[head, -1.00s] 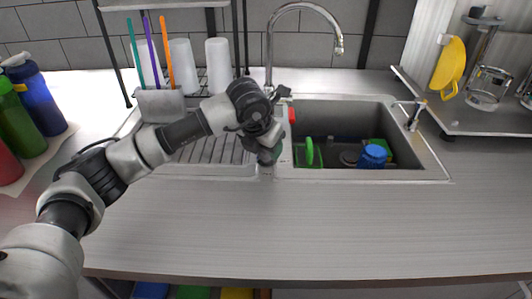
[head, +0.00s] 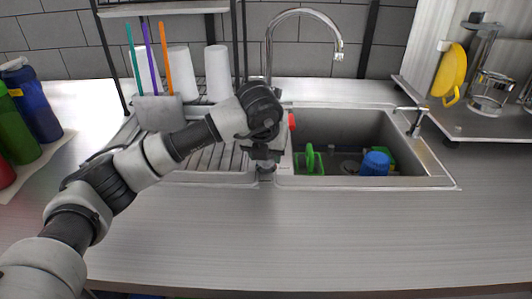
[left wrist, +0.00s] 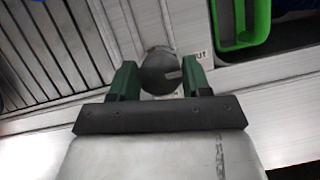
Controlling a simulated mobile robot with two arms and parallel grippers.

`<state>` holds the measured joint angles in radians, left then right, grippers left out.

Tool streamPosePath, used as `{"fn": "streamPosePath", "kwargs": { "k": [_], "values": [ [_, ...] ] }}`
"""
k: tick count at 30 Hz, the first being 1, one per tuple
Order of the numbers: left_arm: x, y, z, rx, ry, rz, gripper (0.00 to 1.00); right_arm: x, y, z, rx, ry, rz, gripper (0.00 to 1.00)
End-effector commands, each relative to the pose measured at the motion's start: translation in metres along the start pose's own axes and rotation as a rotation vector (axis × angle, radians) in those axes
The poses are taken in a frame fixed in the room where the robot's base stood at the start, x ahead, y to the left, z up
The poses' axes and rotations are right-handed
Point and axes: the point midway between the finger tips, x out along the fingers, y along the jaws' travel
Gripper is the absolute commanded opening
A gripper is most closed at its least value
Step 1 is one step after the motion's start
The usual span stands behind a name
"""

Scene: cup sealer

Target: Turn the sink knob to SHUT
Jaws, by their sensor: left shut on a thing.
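The sink knob (left wrist: 160,70) is a round, dark grey knob with a small light mark on its face. It shows in the left wrist view, on the metal strip beside the sink basin. My left gripper (left wrist: 158,80) has its green fingers on either side of the knob and is shut on it. Part of a label ending in "UT" (left wrist: 202,53) shows to the right of the knob. In the head view my left gripper (head: 265,158) is at the front of the strip between drainer and basin, hiding most of the knob. My right gripper is not in view.
The sink basin (head: 333,120) holds a green item (head: 311,160) and a blue one (head: 375,163). A tall curved faucet (head: 303,13) rises behind. White cups and a utensil holder (head: 160,112) stand on the drainer at left. The front counter (head: 330,235) is clear.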

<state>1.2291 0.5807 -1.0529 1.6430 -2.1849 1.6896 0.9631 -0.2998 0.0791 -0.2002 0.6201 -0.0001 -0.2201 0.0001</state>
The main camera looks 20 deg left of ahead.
Motion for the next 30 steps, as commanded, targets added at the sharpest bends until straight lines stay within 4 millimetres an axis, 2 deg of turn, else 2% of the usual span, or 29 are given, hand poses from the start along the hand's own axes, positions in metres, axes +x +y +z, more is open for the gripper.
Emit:
{"fn": "streamPosePath", "kwargs": {
  "k": [5, 6, 11, 18, 22, 26, 30],
  "values": [
    [-0.002, 0.001, 0.002, -0.004, -0.004, 0.000, 0.24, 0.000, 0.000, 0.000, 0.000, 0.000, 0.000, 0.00],
    [-0.001, 0.001, 0.002, -0.004, -0.004, 0.000, 0.51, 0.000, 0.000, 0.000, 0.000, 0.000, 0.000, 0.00],
    [-0.001, 0.000, 0.001, -0.002, -0.003, 0.000, 0.74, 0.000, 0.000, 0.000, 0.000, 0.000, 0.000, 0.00],
    [-0.001, 0.000, 0.000, -0.001, -0.001, 0.000, 0.74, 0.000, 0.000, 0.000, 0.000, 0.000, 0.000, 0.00],
    [-0.009, 0.000, 0.001, 0.000, -0.003, -0.002, 0.74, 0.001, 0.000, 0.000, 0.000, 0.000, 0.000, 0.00],
    [-0.030, 0.000, 0.001, -0.001, -0.006, -0.002, 0.74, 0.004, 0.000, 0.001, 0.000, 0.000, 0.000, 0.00],
    [-0.059, 0.000, 0.001, 0.000, -0.007, -0.001, 0.74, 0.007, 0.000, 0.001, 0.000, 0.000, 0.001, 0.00]
  ]
}}
